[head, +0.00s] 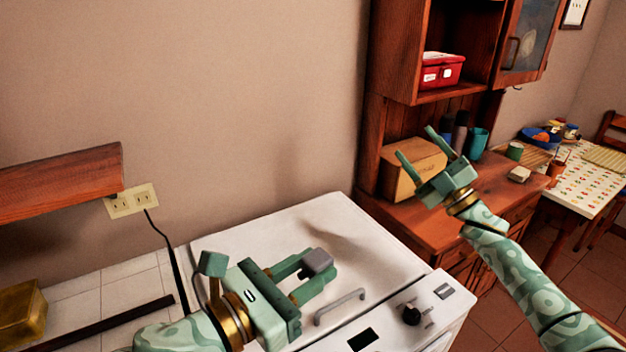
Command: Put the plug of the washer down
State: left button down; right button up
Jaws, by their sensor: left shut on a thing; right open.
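The white washer (260,232) stands in the lower middle, with a handle, a dark knob and a dark display on its front panel. My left gripper (312,272) is over the washer's top and is shut on a small grey block, which looks like the plug (318,261). I cannot tell whether the block touches the washer top, and no cord shows leaving it. My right gripper (418,165) is open and empty, raised in front of the wooden hutch.
A wooden shelf (60,182) juts from the left wall. A white tiled counter (125,280) with a brass-coloured box (22,312) lies left of the washer. The hutch (395,125) holds a cardboard box (405,170) and cups. The washer's back top is clear.

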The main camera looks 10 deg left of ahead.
jog(key=s+a+r+n+g+y, duration=0.4)
jog(key=s+a+r+n+g, duration=0.6)
jog(key=a+n+g, duration=0.45)
pick_arm(q)
jog(key=shift+a, duration=0.1)
pick_arm(e)
jog(key=n+h, duration=0.9)
jog(key=h, duration=1.4)
send_over(313, 257)
notch_tip(313, 257, down, 3)
jog(key=shift+g, duration=0.45)
notch_tip(313, 257, down, 11)
jog(key=shift+f, duration=0.15)
